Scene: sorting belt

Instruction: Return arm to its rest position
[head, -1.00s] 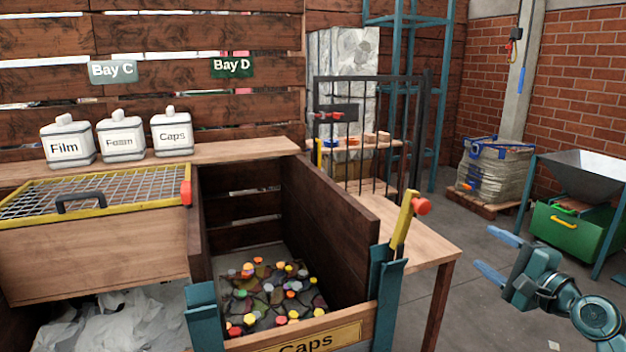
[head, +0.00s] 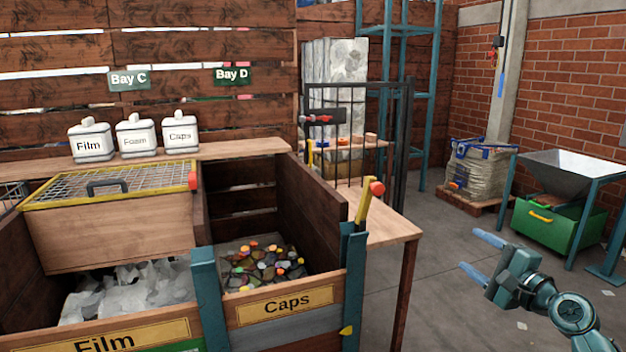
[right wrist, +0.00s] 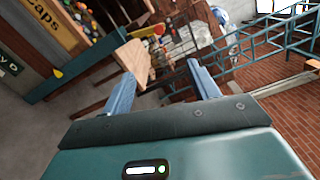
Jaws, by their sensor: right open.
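My right gripper (head: 482,256) is at the lower right of the head view, above the open floor. Its two blue fingers are spread apart with nothing between them. In the right wrist view the open fingers (right wrist: 162,88) frame the floor and the wooden side table. The gripper is clear of the Caps bay (head: 287,303) and of the side table. My left gripper is not in the head view.
The side table (head: 400,228) stands left of my right gripper. A green bin (head: 545,226) under a metal hopper (head: 572,168) stands behind it to the right. The Film bay (head: 130,338) is at lower left. The floor (head: 440,290) around the gripper is clear.

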